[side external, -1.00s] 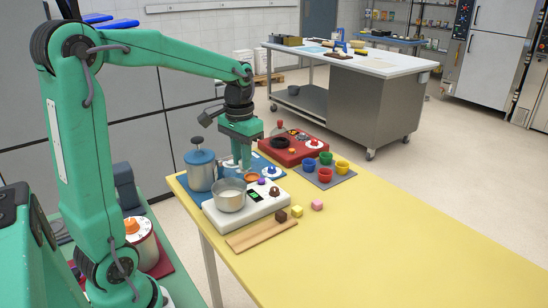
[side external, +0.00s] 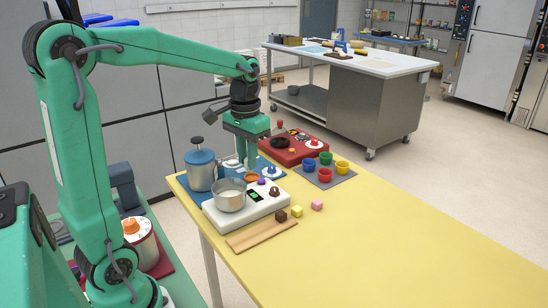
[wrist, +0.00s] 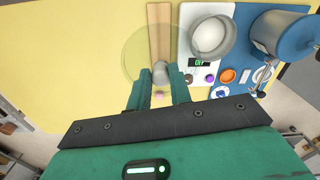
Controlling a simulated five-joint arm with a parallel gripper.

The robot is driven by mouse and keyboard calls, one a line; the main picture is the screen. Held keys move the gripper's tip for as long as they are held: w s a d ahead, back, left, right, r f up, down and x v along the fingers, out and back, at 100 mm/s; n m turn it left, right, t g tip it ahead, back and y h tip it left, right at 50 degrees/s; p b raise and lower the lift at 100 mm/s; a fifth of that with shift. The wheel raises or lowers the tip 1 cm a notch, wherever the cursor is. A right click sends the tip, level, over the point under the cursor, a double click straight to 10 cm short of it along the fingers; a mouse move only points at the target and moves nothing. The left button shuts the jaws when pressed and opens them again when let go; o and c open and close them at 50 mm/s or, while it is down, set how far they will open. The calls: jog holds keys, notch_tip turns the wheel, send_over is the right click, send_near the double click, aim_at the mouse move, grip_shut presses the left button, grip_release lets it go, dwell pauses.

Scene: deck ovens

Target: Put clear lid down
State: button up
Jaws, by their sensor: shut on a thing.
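The clear lid (wrist: 140,48) is a see-through round disc with a grey knob (wrist: 160,70) in the wrist view. My gripper (wrist: 158,80) is shut on that knob, with one finger on each side. In the wrist view the lid overlaps the wooden board and the yellow table top behind it. In the side view my gripper (side external: 247,164) points down behind the white device. The lid's outline is too faint there to tell how high it hangs.
A metal pot (side external: 230,195) stands on the white device (side external: 262,210), beside a blue canister (side external: 200,172). A wooden board (side external: 262,234) lies in front. Coloured cups (side external: 325,158) stand on a grey mat. The yellow table (side external: 400,225) is clear at the right.

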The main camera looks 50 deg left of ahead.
jog(key=w+f, duration=0.5)
jog(key=w, duration=0.6)
jog(key=w+f, duration=0.4)
jog(key=w, duration=0.7)
jog(key=shift+w+d+f, duration=0.25)
jog(key=shift+f, duration=0.1)
jog(key=w+a+f, duration=0.2)
jog(key=a+f, duration=0.5)
jog(key=a, duration=0.4)
jog(key=shift+w+a, duration=0.2)
jog(key=shift+a, duration=0.05)
jog(key=shift+f, duration=0.1)
jog(key=shift+f, duration=1.95)
jog(key=shift+f, duration=0.1)
